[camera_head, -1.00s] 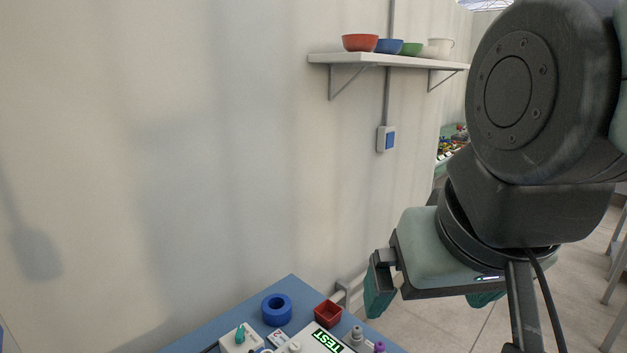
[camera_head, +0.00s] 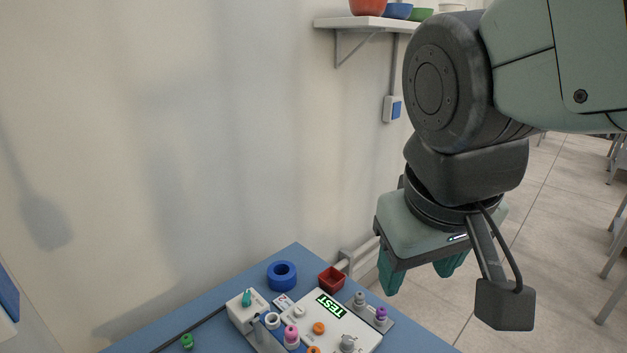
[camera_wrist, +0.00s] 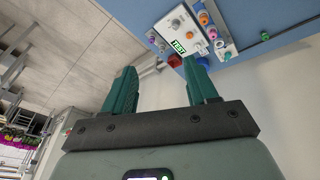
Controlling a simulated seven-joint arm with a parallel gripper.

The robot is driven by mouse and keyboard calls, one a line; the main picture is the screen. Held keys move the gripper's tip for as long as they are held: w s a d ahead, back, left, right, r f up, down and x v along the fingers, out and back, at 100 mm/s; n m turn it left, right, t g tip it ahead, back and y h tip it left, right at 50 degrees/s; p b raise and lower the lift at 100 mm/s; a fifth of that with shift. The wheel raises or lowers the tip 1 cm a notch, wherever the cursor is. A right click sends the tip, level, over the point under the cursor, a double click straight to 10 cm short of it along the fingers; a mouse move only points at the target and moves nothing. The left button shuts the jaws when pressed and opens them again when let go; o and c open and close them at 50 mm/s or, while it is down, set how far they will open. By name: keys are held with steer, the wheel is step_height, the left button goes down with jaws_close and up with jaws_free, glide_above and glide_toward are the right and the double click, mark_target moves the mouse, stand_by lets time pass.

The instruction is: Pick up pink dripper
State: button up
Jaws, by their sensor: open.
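The pink dripper (camera_head: 291,335) is a small pink-topped piece. It stands in the head view among small parts at the front left of the white tester box (camera_head: 335,325). Its lower part is partly hidden, and I cannot tell what it stands in. My gripper (camera_head: 420,274) is open and empty, with teal fingers pointing down. It hangs to the right of the tester and well above the table, apart from the dripper.
Around the tester on the blue table (camera_head: 290,258) are a blue ring (camera_head: 282,275), a red box (camera_head: 331,279), a white block with a teal piece (camera_head: 247,298), a purple-topped piece (camera_head: 381,313) and a green piece (camera_head: 187,341). A wall shelf (camera_head: 365,25) holds bowls.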

steer(key=w+a+f+n+g+h, duration=0.2)
steer(key=w+a+f+n+h, duration=0.1)
steer(key=w+a+f+n, duration=0.25)
steer(key=n+t+h, duration=0.4)
steer(key=n+t, duration=0.5)
steer(key=n, duration=1.1)
glide_toward(287, 333)
steer(key=x, duration=0.8)
steer(key=shift+s+d, duration=0.2)
steer(key=x, duration=0.5)
steer(key=shift+w+a, duration=0.15)
steer(key=shift+w, duration=0.1)
steer(key=c, duration=1)
